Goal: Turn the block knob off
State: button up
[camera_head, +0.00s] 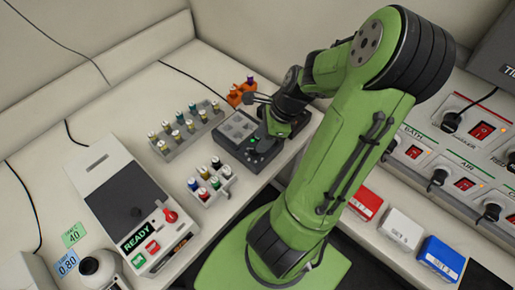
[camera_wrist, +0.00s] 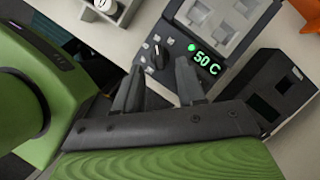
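The block heater (camera_head: 236,127) is a dark unit with a grey well block on the bench. The wrist view shows its grey block (camera_wrist: 222,20), a green lit light (camera_wrist: 191,47) and a green "50 C" display (camera_wrist: 206,63). A dark round knob (camera_wrist: 157,54) with a pale mark sits on its panel, left of the light. My gripper (camera_wrist: 160,66) is open, its two fingers apart and pointing at the panel around the knob. No contact with the knob shows. In the head view my gripper (camera_head: 262,138) is over the heater's right side, and the knob cannot be made out.
A grey vial rack (camera_head: 182,147) and a smaller white rack (camera_head: 211,203) stand left of the heater. An orange holder (camera_head: 237,97) is behind. A device reading "READY" (camera_head: 118,180) is at left. Red-switch panels (camera_head: 455,157) and coloured boxes (camera_head: 402,229) are at right.

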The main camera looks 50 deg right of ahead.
jog(key=b+x, duration=0.1)
jog(key=x, duration=0.3)
grip_shut()
jog(key=shift+r, duration=0.1)
